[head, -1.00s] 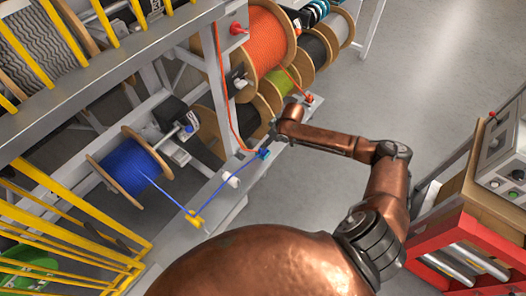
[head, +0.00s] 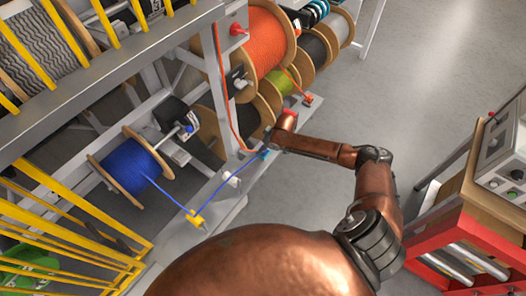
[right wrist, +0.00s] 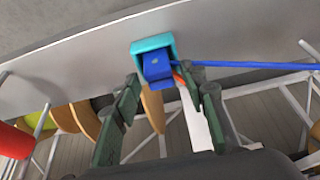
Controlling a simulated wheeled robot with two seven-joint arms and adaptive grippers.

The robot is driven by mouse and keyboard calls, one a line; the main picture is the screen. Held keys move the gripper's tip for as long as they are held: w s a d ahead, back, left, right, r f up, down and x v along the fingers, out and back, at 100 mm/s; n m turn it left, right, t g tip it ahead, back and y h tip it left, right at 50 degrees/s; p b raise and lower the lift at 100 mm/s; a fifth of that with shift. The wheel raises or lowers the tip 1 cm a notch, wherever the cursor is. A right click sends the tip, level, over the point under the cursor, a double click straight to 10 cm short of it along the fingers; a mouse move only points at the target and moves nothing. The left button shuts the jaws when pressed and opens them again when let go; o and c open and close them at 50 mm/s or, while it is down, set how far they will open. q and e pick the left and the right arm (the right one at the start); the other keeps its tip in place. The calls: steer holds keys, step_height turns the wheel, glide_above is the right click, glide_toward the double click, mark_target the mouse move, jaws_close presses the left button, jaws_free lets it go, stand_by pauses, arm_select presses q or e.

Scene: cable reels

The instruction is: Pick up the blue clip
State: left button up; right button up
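The blue clip (head: 265,154) is at the edge of the grey rail, at the end of a blue cable (head: 235,176). In the right wrist view the blue clip (right wrist: 157,68) sits in a cyan holder (right wrist: 139,47), with the cable leading off to the right. My right gripper (right wrist: 165,80) is open, with its dark fingers apart on either side below the clip. I see no contact between fingers and clip. In the head view my right gripper (head: 270,146) is right by the clip and partly hidden. My left gripper is out of view.
A yellow cable guide (head: 195,218) holds the blue cable between the blue reel (head: 129,168) and the clip. An orange reel (head: 259,45) and its cable are close behind. The grey rail (head: 225,195) runs below. Open floor (head: 440,60) lies to the right.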

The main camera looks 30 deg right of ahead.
jaws_close()
steer(key=shift+r, duration=0.1)
stand_by(0.3)
steer(key=shift+r, duration=0.6)
steer(key=s+a+r, duration=0.2)
steer(key=s+r, duration=0.4)
steer(key=s+a+r, duration=0.2)
steer(key=s+r, duration=0.3)
steer(key=s, duration=0.2)
steer(key=shift+a+r+b, duration=0.3)
steer(key=shift+r+b, duration=0.05)
steer(key=shift+b, duration=0.1)
steer(key=shift+s, duration=0.1)
